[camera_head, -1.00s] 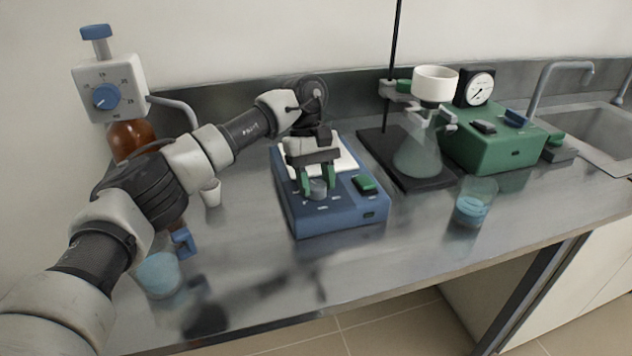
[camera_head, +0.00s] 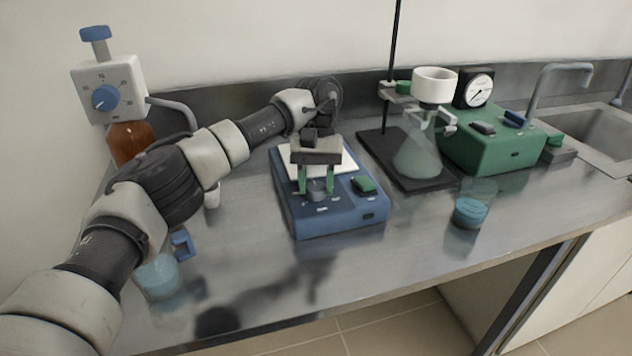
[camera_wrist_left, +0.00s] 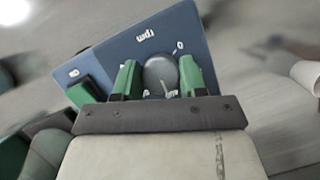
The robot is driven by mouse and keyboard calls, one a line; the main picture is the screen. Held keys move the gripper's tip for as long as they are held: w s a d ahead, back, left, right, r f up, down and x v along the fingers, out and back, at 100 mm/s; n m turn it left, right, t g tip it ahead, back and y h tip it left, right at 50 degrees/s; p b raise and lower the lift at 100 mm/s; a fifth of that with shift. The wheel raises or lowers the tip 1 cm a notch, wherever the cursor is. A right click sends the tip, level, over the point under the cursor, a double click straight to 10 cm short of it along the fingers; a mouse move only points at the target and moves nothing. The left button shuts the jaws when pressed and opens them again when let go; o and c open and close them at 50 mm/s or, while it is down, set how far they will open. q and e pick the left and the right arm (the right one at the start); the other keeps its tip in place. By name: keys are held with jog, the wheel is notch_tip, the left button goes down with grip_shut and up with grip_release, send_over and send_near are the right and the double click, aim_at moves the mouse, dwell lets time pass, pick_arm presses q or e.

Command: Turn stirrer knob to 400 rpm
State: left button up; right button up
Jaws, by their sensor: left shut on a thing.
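The blue stirrer (camera_head: 342,222) stands on the steel bench in the middle of the head view, with a white top plate. Its grey round knob (camera_head: 318,189) is on the sloped front panel. My left gripper (camera_head: 316,186) comes down from above, its green fingers on both sides of the knob, shut on it. In the left wrist view the knob (camera_wrist_left: 161,74) sits between the two fingers, with a pale pointer line on it. The panel shows "rpm" and a "0" mark; other marks are hidden or too small to read. My right gripper is not in view.
A green switch (camera_head: 363,185) sits right of the knob. A glass flask (camera_head: 417,158) on a stand, a green pump unit (camera_head: 500,150) and a beaker of blue liquid (camera_head: 470,212) stand to the right. A bottle with dispenser (camera_head: 132,140) stands left. The bench front is mostly clear.

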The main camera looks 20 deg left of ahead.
aim_at(316, 186)
pick_arm(q)
jog(key=shift+r, duration=0.1)
jog(key=o, duration=0.9)
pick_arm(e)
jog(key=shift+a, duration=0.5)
pick_arm(q)
jog(key=shift+w+r, duration=0.1)
jog(key=shift+r, duration=0.1)
jog(key=p+v, duration=0.1)
jog(key=v, duration=0.3)
jog(key=shift+r, duration=0.25)
jog(key=shift+p+v, duration=1.85)
jog(key=shift+v, duration=1.05)
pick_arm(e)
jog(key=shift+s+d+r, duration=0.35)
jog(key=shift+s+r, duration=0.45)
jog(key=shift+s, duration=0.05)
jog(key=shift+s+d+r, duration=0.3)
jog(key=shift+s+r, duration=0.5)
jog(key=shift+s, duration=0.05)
pick_arm(q)
jog(key=shift+f, duration=0.1)
